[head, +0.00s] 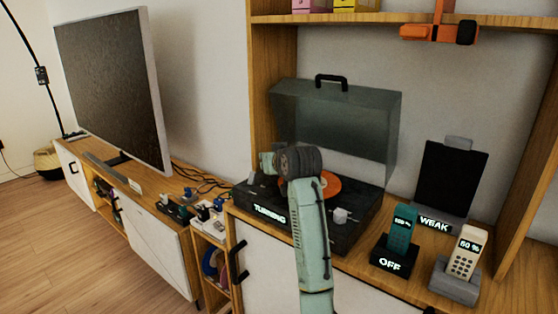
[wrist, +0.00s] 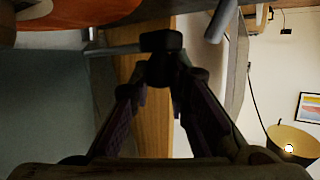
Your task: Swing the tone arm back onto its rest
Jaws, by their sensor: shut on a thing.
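The turntable (head: 355,222) stands on the wooden cabinet, its smoky lid (head: 345,125) raised. Its front reads "TURNING". An orange record (head: 328,187) lies on it, partly hidden by my arm; its edge also shows at the top left of the wrist view (wrist: 85,9). In the wrist view, my gripper (wrist: 163,72) has its fingers drawn together at the black end piece of a thin grey rod, apparently the tone arm (wrist: 117,49). The rod runs left beside the record. In the head view my arm hides the fingertips and tone arm. I cannot make out the rest.
Right of the turntable stand a teal phone (head: 402,228) on an "OFF" base, a cream phone (head: 466,254) and a black panel (head: 450,180) marked "WEAK". A shelf (head: 370,18) runs above. A television (head: 113,90) and small items stand left.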

